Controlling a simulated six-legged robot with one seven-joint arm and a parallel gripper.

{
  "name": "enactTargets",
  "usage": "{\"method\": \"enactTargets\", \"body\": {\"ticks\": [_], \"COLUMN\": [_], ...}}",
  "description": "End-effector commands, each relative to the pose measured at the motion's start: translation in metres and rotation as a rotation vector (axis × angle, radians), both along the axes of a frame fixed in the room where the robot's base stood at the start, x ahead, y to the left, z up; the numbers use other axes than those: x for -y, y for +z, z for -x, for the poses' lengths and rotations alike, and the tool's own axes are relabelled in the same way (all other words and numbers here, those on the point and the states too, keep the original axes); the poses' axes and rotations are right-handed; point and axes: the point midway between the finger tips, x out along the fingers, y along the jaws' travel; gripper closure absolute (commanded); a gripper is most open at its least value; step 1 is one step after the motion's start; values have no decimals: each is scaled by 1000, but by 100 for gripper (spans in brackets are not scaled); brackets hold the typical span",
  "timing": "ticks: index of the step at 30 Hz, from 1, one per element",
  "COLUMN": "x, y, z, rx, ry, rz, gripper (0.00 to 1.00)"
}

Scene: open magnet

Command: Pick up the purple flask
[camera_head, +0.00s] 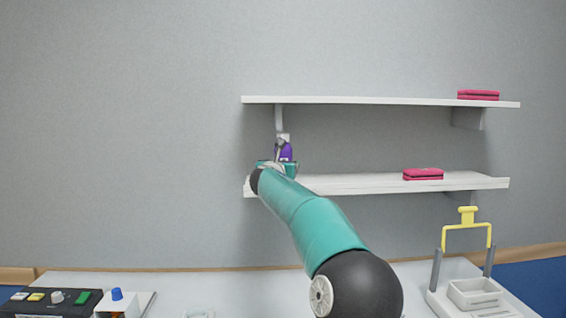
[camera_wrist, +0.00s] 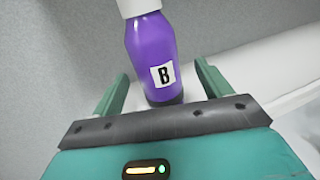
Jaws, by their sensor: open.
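The purple flask (camera_wrist: 150,50) has a white cap and a white label with a black B. In the wrist view it stands just beyond and between the two fingers of my gripper (camera_wrist: 158,88), which are apart. A gap shows between the flask and each finger. In the head view the flask (camera_head: 286,152) stands at the left end of the lower shelf (camera_head: 340,184), partly hidden by my gripper (camera_head: 278,166). My gripper is open and empty. The base of the flask is dark and partly hidden behind the gripper's edge.
The upper shelf hangs above the flask. A control panel (camera_head: 55,300) and a yellow-handled stand (camera_head: 467,230) sit on the white table (camera_head: 200,283) below.

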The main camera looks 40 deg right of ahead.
Motion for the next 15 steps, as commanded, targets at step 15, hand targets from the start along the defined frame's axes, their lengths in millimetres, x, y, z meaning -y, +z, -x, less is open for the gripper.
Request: {"method": "enactTargets", "body": {"ticks": [15], "x": [31], "y": [-2], "z": [-26], "rx": [0], "ry": [1], "rz": [0], "gripper": [23]}}
